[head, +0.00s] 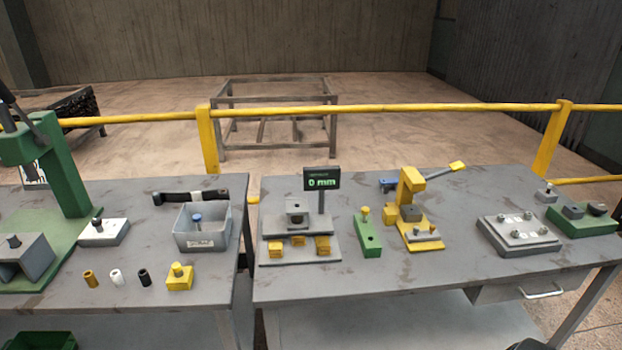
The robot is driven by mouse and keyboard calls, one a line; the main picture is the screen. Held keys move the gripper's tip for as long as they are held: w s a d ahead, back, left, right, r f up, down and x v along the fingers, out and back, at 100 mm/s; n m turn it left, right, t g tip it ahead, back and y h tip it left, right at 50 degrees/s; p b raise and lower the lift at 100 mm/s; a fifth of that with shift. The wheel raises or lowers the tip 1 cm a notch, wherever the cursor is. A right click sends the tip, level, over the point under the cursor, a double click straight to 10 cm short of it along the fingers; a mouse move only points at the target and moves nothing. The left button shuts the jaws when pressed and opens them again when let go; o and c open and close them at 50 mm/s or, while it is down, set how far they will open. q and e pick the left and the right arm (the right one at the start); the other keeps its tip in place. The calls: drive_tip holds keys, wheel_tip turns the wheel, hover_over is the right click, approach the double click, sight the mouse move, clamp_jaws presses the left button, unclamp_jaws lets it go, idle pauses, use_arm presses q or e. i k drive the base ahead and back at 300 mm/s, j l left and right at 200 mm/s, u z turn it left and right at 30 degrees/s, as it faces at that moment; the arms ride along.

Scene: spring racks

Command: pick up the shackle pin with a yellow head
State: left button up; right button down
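A small pin with a yellow head (365,211) stands upright at the far end of a green block (370,240) on the right-hand table. A second yellow knob-like head (177,268) sits on a yellow block (180,283) at the front of the left-hand table. I cannot tell for sure which of the two is the shackle pin. A blue-headed pin (197,218) is in a grey bin (203,239) on the left-hand table. Neither of my grippers shows in the head view.
A display reading 0 mm (321,179) stands left of the green block; a yellow lever press (411,200) stands right of it. A green press (62,165) is at far left. A gap separates the tables; a yellow rail (380,109) runs behind.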

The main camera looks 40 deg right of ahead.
sight(364, 211)
drive_tip(key=z, duration=1.55)
